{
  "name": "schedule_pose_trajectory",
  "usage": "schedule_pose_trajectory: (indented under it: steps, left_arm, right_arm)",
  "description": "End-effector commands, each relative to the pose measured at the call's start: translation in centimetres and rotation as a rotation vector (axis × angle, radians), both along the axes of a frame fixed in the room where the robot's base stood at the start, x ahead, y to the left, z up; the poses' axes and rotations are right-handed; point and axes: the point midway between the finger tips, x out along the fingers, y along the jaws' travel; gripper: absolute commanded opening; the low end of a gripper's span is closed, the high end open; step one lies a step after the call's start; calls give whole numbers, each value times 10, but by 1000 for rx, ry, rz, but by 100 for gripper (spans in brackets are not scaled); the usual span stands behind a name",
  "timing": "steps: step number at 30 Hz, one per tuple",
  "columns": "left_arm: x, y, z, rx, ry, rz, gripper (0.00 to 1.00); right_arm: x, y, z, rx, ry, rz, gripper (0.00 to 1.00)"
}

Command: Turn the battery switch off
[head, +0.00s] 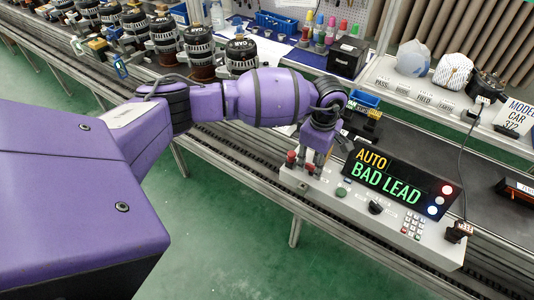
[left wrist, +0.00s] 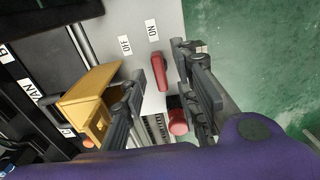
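The battery switch is a red lever (left wrist: 158,70) on a pale grey panel, close to the "ON" label (left wrist: 152,30) and pointing toward it. The "OFF" label (left wrist: 125,45) is to the left. My left gripper (head: 313,158) is over the left end of the grey test console (head: 345,206) in the head view. In the left wrist view its fingers are spread on either side of the lever, with gaps to it; contact is not visible. Red parts (head: 291,157) show beside the fingers in the head view. My right gripper is out of view.
A round red knob (left wrist: 178,124) sits just below the lever, near the right finger. A yellow block (left wrist: 92,98) is close beside the left finger. The console's display (head: 398,180) reads "AUTO BAD LEAD". Alternators (head: 241,52) line the conveyor at left.

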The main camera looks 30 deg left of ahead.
Motion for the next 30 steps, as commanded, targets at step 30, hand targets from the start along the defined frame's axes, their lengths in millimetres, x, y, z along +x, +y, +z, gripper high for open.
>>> schedule_pose_trajectory:
  steps: [30]
  left_arm:
    - [1,-1,-6,-2,-3,32,0]
  right_arm:
    - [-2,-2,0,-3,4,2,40]
